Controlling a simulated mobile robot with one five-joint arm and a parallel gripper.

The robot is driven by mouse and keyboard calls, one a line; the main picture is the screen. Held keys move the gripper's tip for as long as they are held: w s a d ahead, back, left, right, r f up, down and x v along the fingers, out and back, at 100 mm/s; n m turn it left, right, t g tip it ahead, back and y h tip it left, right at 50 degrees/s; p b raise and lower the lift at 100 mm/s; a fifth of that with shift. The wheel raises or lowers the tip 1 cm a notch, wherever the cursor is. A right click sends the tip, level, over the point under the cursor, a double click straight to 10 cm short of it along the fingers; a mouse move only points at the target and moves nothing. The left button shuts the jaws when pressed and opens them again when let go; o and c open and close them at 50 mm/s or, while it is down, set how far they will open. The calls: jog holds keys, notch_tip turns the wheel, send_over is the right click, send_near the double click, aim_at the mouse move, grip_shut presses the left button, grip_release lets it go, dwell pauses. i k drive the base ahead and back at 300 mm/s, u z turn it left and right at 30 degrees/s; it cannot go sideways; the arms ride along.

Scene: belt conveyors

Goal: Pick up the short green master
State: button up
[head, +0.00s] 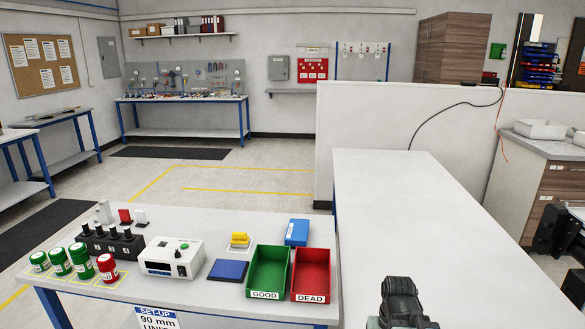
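Three green cylinders with white labels stand upright at the left front of the near table. The leftmost green cylinder (39,262) looks the shortest, the middle one (60,262) a little taller, and the right one (80,260) the tallest. A red cylinder (107,268) stands just right of them. They stand apart from my arm, whose dark part shows at the bottom right of the middle; my gripper's fingers cannot be made out.
On the same table (205,222) are a black block with several knobs (112,242), a white device (172,257), a blue pad (228,270), a green GOOD bin (268,270) and a red DEAD bin (311,274). A long bare white counter (430,220) lies to the right.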

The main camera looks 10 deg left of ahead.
aim_at(39, 261)
jog(key=u, duration=2.45)
jog(key=i, duration=1.75)
jog(key=u, duration=1.2)
jog(key=i, duration=0.8)
jog(key=u, duration=0.15)
jog(key=k, duration=0.85)
jog(key=u, duration=0.2)
jog(key=i, duration=0.85)
jog(key=z, duration=0.1)
